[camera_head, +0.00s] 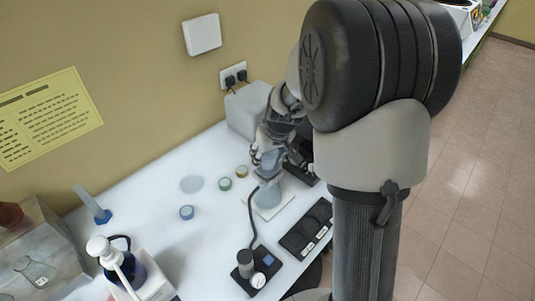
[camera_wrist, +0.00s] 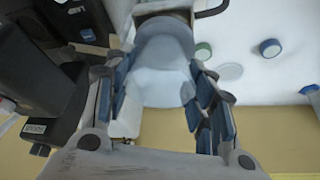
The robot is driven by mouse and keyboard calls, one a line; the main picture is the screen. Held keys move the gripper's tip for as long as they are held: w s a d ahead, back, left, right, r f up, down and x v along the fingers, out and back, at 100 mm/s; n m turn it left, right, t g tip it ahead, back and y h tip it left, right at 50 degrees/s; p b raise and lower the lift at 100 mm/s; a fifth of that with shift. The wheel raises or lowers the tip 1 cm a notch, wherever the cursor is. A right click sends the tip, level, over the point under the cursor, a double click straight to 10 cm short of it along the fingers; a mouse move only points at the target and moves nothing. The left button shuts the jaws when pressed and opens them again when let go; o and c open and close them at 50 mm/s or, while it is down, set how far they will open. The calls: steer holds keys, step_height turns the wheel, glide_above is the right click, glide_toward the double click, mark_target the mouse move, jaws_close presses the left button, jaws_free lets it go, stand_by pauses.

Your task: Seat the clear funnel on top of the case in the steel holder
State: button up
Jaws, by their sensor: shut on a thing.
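My gripper (camera_wrist: 161,92) is shut on a clear, bluish funnel (camera_wrist: 162,62), with a blue-padded finger on each side of it. In the head view my gripper (camera_head: 268,157) is over the back right of the white table, above a pale cone-shaped vessel (camera_head: 267,197) on a white square base. A grey metal part (camera_wrist: 165,9), perhaps the steel holder, shows just beyond the funnel at the top of the wrist view. The case cannot be made out. Whether the funnel touches anything below is hidden.
A black device (camera_wrist: 75,22) is close beside my gripper. Small round tins (camera_head: 187,212), a black tray (camera_head: 306,228) and a corded black unit (camera_head: 258,276) lie on the table. A pump bottle (camera_head: 125,266) stands at the front left. The table's middle left is fairly clear.

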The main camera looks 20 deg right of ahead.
steer(key=shift+f, duration=0.15)
steer(key=o, duration=1.2)
steer(key=shift+c, duration=0.2)
steer(key=o, duration=0.3)
step_height(320, 180, up, 7)
steer(key=p, duration=0.4)
steer(key=shift+p, duration=0.3)
